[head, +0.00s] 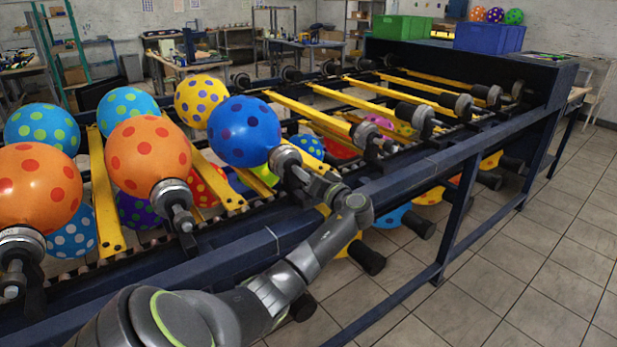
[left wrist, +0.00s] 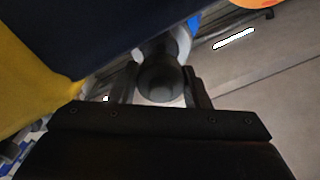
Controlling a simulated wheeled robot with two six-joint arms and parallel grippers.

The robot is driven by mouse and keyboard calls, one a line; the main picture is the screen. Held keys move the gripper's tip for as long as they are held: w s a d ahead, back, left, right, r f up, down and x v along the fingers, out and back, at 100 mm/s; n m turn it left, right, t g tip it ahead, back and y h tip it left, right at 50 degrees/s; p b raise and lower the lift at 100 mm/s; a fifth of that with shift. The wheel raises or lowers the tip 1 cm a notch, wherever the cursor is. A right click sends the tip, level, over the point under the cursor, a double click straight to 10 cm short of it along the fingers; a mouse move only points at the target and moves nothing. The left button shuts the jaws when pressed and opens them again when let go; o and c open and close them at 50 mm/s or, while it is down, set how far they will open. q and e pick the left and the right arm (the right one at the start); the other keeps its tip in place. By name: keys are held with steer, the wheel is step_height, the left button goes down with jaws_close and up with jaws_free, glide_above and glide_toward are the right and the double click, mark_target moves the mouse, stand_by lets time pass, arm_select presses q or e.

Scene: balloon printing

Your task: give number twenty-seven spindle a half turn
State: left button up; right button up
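A blue balloon with dark dots (head: 244,131) sits on a spindle with a metal collar (head: 285,157) at the rack's near side. My left gripper (head: 308,181) is at the near end of that spindle. In the left wrist view the spindle's dark round end (left wrist: 160,82) lies between the two fingers of my left gripper (left wrist: 162,88). The fingers flank it closely; whether they press on it I cannot tell. No number is readable on the spindle. My right gripper is not in view.
Orange balloons (head: 148,154) on neighbouring spindles stand to the left. A dark blue rail (head: 400,190) runs along the rack's near side, below the spindles. Yellow bars (head: 103,195) cross the rack. Tiled floor (head: 520,260) is clear at the right.

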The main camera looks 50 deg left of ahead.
arm_select(q)
steer(key=o, duration=0.3)
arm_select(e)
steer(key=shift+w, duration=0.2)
arm_select(q)
steer(key=shift+d, duration=0.1)
steer(key=shift+s+d+b, duration=0.35)
steer(key=shift+d, duration=2.5)
steer(key=shift+s+d+b, duration=0.35)
steer(key=shift+d, duration=2.55)
steer(key=shift+s+d+b, duration=0.35)
steer(key=shift+d, duration=2.5)
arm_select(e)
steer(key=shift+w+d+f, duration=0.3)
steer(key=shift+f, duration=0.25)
